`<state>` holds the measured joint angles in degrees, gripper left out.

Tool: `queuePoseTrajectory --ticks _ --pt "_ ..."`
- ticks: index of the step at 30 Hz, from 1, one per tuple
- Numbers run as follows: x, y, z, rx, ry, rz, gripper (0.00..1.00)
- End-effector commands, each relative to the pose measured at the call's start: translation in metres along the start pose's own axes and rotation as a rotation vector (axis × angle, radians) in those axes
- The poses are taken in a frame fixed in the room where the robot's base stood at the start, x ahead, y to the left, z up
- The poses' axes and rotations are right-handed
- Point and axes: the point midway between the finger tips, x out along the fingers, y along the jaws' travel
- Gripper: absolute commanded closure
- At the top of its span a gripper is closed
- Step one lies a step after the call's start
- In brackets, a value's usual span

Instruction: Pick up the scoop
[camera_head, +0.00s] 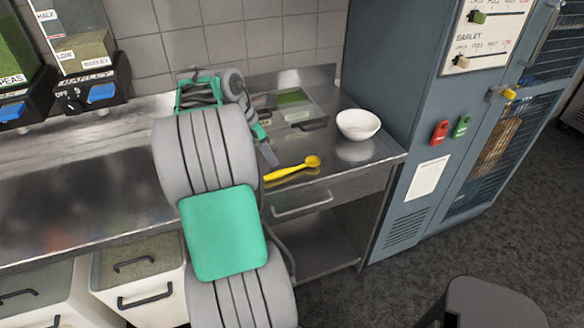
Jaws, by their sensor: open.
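The yellow scoop (300,166) lies on the metal counter near its front edge, with its round bowl end to the right. Its left end reaches close to my arm. My gripper (267,149) is partly hidden behind my arm. One grey fingertip shows, pointing down toward the counter, just behind and left of the scoop. The gripper appears apart from the scoop and holds nothing that I can see. The other finger cannot be made out clearly.
A white bowl (358,124) stands right of the scoop. A green board (291,98) and small dark items lie behind. A blue-grey cabinet (412,130) bounds the counter on the right. Grain dispensers (84,55) hang at left. A drawer (305,203) is below.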

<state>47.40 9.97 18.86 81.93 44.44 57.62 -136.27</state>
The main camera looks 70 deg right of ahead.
Motion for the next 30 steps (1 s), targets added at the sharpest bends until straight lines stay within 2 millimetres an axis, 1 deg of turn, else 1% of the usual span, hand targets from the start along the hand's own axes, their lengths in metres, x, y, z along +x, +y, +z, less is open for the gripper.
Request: queuePoseTrajectory --ticks 1,3,8,12,15,18,23,30 --pt "0.006 -0.001 0.006 -0.014 -0.003 -0.010 0.53" --pt "0.016 -0.002 0.009 -0.025 -0.005 -0.016 0.53" --pt "0.038 -0.003 0.008 -0.027 -0.004 -0.014 0.53" --pt "0.062 -0.008 0.007 -0.026 -0.003 -0.014 0.53" --pt "0.077 -0.008 0.008 -0.026 -0.004 -0.013 0.53" --pt "0.082 -0.007 0.007 -0.026 -0.003 -0.010 0.53" --pt "0.082 -0.007 0.007 -0.027 -0.003 -0.009 0.53" --pt "0.082 -0.007 0.007 -0.027 -0.003 -0.009 0.72"
